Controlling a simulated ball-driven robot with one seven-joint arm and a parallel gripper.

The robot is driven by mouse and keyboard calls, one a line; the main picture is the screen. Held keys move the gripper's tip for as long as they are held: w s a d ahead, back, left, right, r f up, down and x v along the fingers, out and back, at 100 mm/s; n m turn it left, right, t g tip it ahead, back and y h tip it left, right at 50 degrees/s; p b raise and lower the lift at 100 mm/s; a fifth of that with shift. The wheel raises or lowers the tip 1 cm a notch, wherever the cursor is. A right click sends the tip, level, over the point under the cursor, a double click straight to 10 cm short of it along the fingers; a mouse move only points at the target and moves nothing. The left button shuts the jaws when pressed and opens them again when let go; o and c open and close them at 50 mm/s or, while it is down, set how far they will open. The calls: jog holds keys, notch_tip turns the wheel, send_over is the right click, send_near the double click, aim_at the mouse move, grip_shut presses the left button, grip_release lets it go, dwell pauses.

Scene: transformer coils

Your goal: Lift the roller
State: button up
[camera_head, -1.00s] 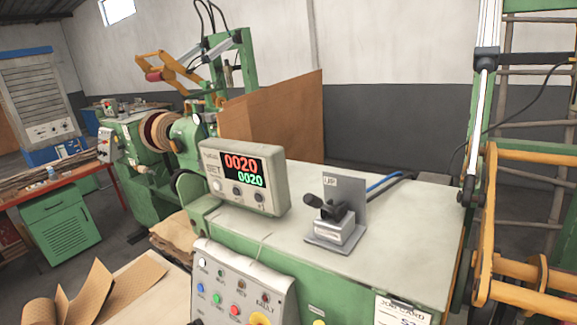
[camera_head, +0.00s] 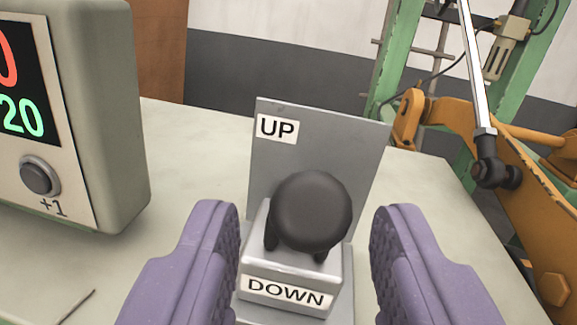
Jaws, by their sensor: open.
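A lever with a round black knob (camera_head: 309,211) stands on a small grey base marked DOWN (camera_head: 289,289). Behind it rises a grey upright plate (camera_head: 325,145) with an UP label at its top left. My gripper (camera_head: 304,235) is open, with one purple finger left of the knob and one right of it. Gaps show between the fingers and the knob, and nothing is held. An orange frame (camera_head: 490,165) with a silver rod shows at the right; I cannot tell whether the roller is part of it.
A counter box (camera_head: 95,120) with red and green digits and a +1 button stands close on the left. Green posts (camera_head: 400,55) stand at the back right.

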jog(key=shift+w+a, duration=0.15)
jog(key=shift+w, duration=1.4)
jog(key=shift+r, duration=0.1)
grip_shut()
